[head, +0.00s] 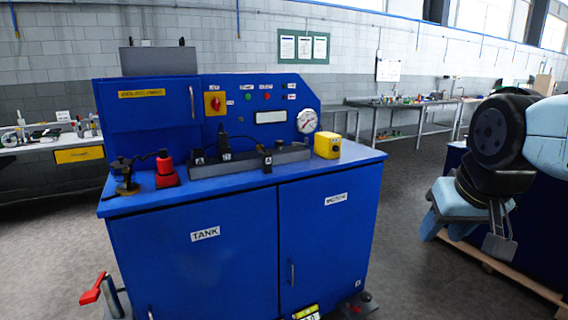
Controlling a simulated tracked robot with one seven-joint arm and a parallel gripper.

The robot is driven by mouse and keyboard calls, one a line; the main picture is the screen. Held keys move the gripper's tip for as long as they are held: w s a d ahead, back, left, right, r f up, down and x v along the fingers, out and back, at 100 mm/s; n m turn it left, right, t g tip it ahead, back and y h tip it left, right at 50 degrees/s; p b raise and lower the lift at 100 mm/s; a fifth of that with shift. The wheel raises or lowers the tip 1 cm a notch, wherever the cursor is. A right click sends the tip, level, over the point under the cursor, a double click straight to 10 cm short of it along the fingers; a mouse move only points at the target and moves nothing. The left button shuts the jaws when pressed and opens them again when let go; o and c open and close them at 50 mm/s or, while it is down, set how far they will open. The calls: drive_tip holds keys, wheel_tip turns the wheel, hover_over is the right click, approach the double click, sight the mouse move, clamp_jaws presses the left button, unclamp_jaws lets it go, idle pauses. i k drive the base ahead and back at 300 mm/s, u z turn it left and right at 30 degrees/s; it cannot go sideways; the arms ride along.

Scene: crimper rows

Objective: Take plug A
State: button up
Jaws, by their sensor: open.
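A grey rail (250,158) lies on the blue cabinet's top, with several small black parts on it. A small white tag with a letter that looks like A (198,161) shows near the rail's left end. A taller black plug (223,141) with a black cable stands just right of that tag. Another black part (267,161) sits further right at the rail's front. Which of these is plug A is too small to tell for sure. My gripper (497,243) hangs at the right, empty and open, well away from the rail and lower than it.
The blue cabinet (235,240) bears a red part (166,168) at left and a yellow box (327,145) at right. A gauge panel (307,121) rises behind the rail. A red-handled lever (93,289) juts out low left. Floor between cabinet and my arm is clear.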

sight(267, 157)
drive_tip(key=z, duration=0.1)
drive_tip(key=i, duration=1)
drive_tip(key=u, duration=0.05)
